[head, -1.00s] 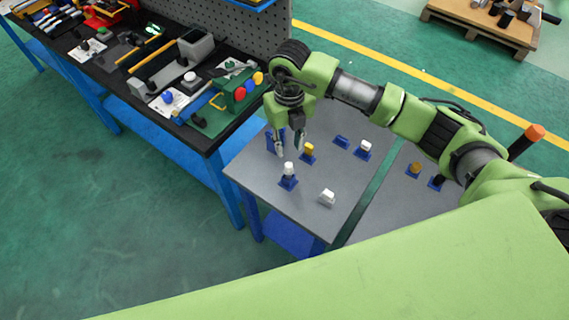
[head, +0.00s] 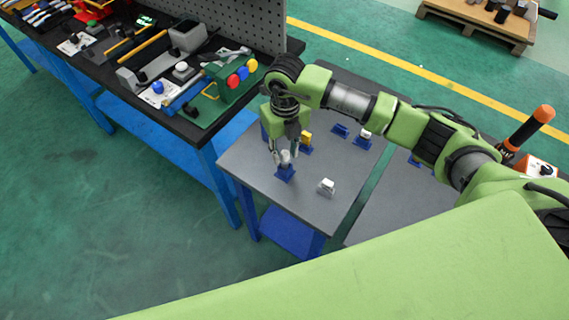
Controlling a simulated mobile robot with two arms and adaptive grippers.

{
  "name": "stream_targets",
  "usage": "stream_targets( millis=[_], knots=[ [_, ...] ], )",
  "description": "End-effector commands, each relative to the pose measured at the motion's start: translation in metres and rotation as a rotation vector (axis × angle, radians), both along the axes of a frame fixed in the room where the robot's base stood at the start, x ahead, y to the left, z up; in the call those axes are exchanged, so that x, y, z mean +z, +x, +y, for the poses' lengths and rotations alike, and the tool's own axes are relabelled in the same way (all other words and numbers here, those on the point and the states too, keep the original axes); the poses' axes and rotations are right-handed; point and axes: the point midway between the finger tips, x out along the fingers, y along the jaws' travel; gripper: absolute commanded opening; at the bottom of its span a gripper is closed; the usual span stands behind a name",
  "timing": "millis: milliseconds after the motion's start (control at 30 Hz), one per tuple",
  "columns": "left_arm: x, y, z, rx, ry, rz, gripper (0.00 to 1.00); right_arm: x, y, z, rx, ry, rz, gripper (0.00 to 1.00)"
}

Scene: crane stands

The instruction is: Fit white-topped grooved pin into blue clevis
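A white-topped pin (head: 285,157) stands upright in a blue clevis (head: 285,173) at the near left of the grey table (head: 255,165). My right gripper (head: 285,156) points down over it, with a finger on either side of the white top. The fingers look apart, about as wide as before; any contact is too small to see. Another white-topped piece (head: 326,187) lies on the bare table to the right. An empty-looking blue clevis (head: 340,130) stands farther back. My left gripper is not in view.
A yellow-topped piece (head: 306,138) in a blue stand and a white-topped one (head: 365,134) in another stand behind. A blue stand (head: 264,132) is partly hidden by my gripper. A cluttered black workbench (head: 205,130) borders the left. The table's front is clear.

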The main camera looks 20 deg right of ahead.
Motion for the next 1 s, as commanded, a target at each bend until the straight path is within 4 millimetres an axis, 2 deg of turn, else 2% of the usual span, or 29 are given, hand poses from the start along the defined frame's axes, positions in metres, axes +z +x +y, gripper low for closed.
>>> stream_targets(
  millis=[33, 67, 133, 167, 467, 1000],
  knots=[
    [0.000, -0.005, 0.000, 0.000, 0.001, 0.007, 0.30, 0.000, 0.000, 0.000, 0.000, 0.000, 0.000, 0.28],
    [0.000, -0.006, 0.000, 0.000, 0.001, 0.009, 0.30, 0.000, 0.000, 0.000, 0.000, 0.000, 0.000, 0.23],
    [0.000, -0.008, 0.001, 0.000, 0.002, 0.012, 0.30, 0.000, 0.000, 0.000, 0.000, 0.000, 0.000, 0.04],
    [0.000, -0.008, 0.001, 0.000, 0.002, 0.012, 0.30, 0.000, 0.000, 0.000, 0.000, 0.000, 0.000, 0.00],
    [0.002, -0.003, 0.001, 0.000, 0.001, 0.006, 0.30, 0.004, 0.000, 0.000, 0.000, 0.000, -0.001, 0.00],
    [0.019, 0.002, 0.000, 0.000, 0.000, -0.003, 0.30, 0.031, 0.000, 0.000, 0.001, -0.001, -0.001, 0.00]
  ],
)
